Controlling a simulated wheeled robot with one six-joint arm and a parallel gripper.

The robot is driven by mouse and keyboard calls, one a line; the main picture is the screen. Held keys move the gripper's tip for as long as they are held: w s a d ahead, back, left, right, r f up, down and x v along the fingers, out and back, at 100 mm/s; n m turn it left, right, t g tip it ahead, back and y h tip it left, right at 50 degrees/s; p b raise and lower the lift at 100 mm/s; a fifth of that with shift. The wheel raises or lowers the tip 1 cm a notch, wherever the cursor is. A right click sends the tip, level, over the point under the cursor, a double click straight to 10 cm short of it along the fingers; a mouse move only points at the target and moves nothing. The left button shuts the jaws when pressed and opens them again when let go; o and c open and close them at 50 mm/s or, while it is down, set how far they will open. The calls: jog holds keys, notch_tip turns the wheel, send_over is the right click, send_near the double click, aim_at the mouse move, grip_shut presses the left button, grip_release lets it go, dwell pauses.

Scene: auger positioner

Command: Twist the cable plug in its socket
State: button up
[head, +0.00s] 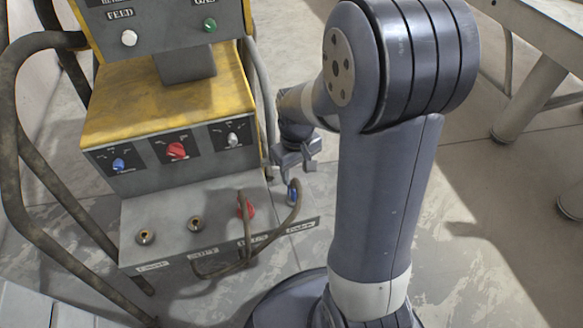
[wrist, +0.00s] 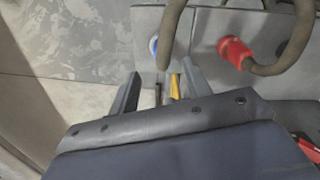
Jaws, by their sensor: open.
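Two cable plugs sit in sockets on the machine's lower front ledge: a red plug (head: 245,208) and a blue plug (head: 292,193) to its right. A brown cable loop joins them. The wrist view also shows the red plug (wrist: 234,51) and the blue plug (wrist: 153,47), partly behind the cable. My gripper (head: 293,173) is open and empty, just above the blue plug in the head view. In the wrist view, my gripper's fingers (wrist: 160,70) are spread, with the blue plug beyond the gap between their tips. I see no contact with either plug.
The machine's yellow housing (head: 160,105) carries a blue, a red and a white knob. Two empty sockets (head: 195,223) are left of the red plug. Bent pipes (head: 30,215) flank the machine at left. A table (head: 545,70) stands at the upper right. Floor is clear at right.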

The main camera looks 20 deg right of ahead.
aim_at(295, 187)
jog(key=shift+w+f, duration=0.25)
jog(key=shift+f, duration=0.15)
notch_tip(295, 187, down, 10)
jog(key=b, duration=0.4)
jog(key=shift+f, duration=0.15)
jog(key=c, duration=0.6)
jog(key=o, duration=0.6)
